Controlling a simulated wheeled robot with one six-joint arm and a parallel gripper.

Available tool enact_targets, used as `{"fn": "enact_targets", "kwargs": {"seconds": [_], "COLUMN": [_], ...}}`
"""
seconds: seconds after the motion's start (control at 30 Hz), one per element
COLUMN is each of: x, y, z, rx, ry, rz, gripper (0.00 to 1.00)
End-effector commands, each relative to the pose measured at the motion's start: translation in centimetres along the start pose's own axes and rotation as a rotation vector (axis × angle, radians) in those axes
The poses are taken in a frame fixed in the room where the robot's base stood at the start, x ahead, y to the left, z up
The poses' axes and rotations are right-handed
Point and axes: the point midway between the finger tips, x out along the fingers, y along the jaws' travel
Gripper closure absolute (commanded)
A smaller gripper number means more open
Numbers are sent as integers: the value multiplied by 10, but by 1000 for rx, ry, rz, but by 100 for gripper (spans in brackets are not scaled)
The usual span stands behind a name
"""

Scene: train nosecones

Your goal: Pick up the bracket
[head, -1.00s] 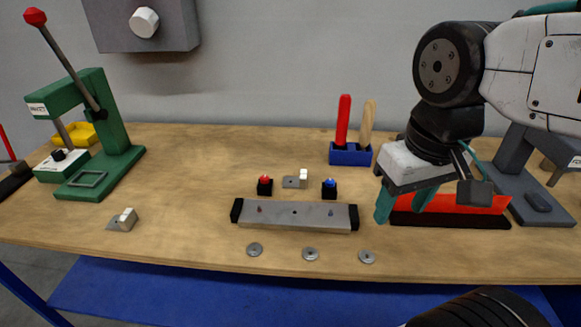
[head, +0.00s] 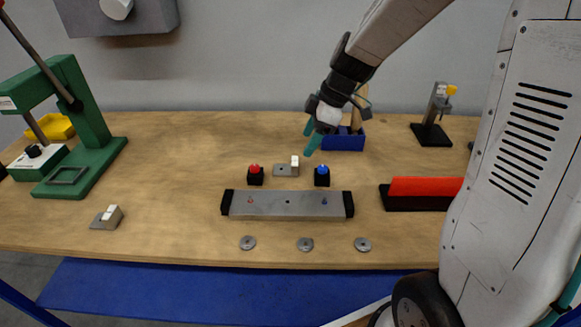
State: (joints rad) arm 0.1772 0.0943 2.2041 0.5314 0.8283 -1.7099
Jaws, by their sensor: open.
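Two small grey metal brackets, each with a white block at one end, lie on the wooden bench in the head view. One bracket (head: 283,170) lies near the middle, between a red-topped and a blue-topped black block. The other bracket (head: 103,219) lies at the front left. I cannot tell which one the task means. My gripper (head: 309,143) has teal fingers and is open and empty. It hangs above the bench, up and to the right of the middle bracket in the picture, apart from it.
A grey bar fixture (head: 287,205) with black ends lies in front of the middle bracket, with several washers (head: 305,244) before it. A blue tool holder (head: 343,141) stands behind. A green press (head: 90,135) stands left, and a red block (head: 425,187) right.

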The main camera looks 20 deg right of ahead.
Motion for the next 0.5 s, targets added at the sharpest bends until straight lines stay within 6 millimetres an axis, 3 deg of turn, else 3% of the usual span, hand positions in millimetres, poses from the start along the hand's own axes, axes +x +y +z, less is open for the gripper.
{"fn": "enact_targets", "kwargs": {"seconds": [0.5], "x": [67], "y": [7], "z": [1], "rx": [-5], "ry": [0], "rz": [-4], "gripper": [33]}}
